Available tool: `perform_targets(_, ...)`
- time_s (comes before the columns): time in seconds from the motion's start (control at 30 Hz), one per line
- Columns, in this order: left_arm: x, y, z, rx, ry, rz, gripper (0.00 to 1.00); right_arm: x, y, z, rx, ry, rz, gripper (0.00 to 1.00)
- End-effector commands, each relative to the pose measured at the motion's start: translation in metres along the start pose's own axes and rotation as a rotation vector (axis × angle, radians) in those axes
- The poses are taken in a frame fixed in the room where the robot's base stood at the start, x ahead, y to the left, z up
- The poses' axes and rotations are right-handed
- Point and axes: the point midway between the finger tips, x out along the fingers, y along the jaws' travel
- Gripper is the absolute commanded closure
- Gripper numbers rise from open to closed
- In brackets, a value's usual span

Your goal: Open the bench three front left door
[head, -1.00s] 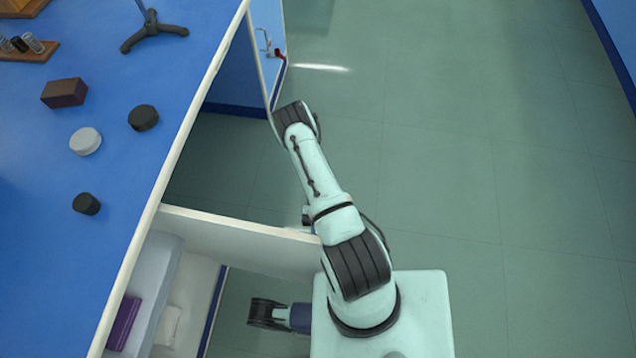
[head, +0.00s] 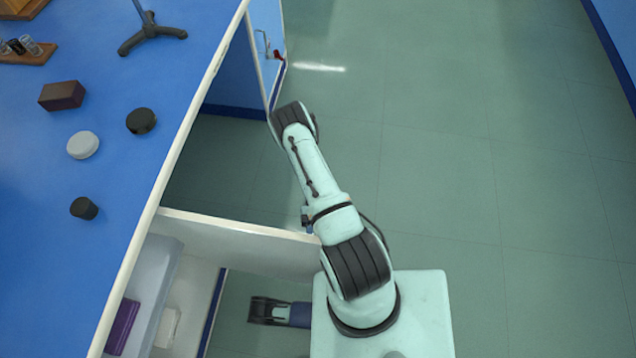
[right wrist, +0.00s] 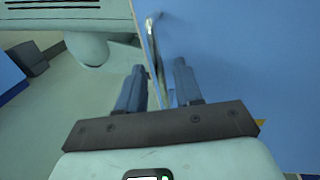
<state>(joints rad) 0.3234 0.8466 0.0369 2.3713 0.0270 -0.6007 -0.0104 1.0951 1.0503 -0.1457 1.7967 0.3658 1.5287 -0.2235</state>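In the head view a near door (head: 240,240) stands swung out from the bench, its pale face showing and its outer end beside my arm. A farther door (head: 266,45) also stands out from the bench, with a metal handle and a red part. I cannot tell from the labels which is the front left one. In the right wrist view my right gripper (right wrist: 158,88) has its fingers apart, with a metal door handle (right wrist: 154,50) on a blue door face (right wrist: 230,60) between or just beyond them. Contact is unclear. My left gripper is not in view.
The blue bench top (head: 40,250) carries a brown box (head: 62,96), dark and white round pieces and a stand (head: 152,35). A purple object (head: 122,327) lies in the open compartment behind the near door. The green floor (head: 460,130) to the right is clear.

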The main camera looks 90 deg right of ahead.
Motion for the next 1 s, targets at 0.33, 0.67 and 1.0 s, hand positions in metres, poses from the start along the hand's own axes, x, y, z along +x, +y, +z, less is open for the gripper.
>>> perform_targets(0.33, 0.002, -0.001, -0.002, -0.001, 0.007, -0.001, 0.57, -0.036, 0.0, -0.001, -0.001, 0.003, 0.0, 0.65)
perform_targets(0.67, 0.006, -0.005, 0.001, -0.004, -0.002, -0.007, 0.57, -0.074, 0.0, -0.001, 0.001, 0.001, 0.0, 0.65)
perform_targets(1.0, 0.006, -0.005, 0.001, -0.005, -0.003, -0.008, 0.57, -0.075, 0.0, 0.0, 0.001, 0.0, 0.0, 0.65)
